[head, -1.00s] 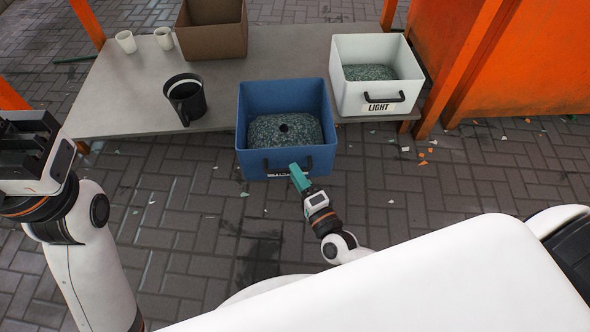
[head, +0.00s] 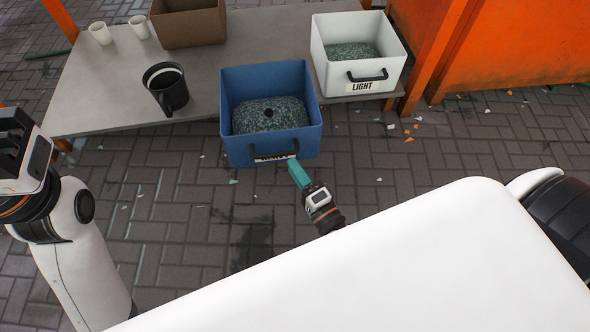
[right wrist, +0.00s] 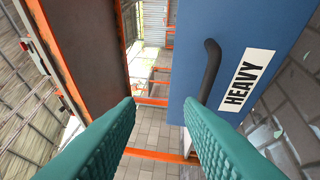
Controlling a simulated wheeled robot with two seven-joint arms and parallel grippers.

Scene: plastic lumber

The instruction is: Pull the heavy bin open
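The blue bin (head: 232,138) sits at the table's front edge and sticks out past it. The handle lies beyond the right finger, not between the fingers. In the head view this gripper (head: 296,170) is at the bin's lower right front. My left gripper (head: 15,150) is at the left edge, away from the bin; its finger gap is unclear.
A white bin (head: 328,78) labelled LIGHT stands right of the blue bin on the grey table (head: 100,95). Orange posts stand right. The paved floor in front is mostly clear.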

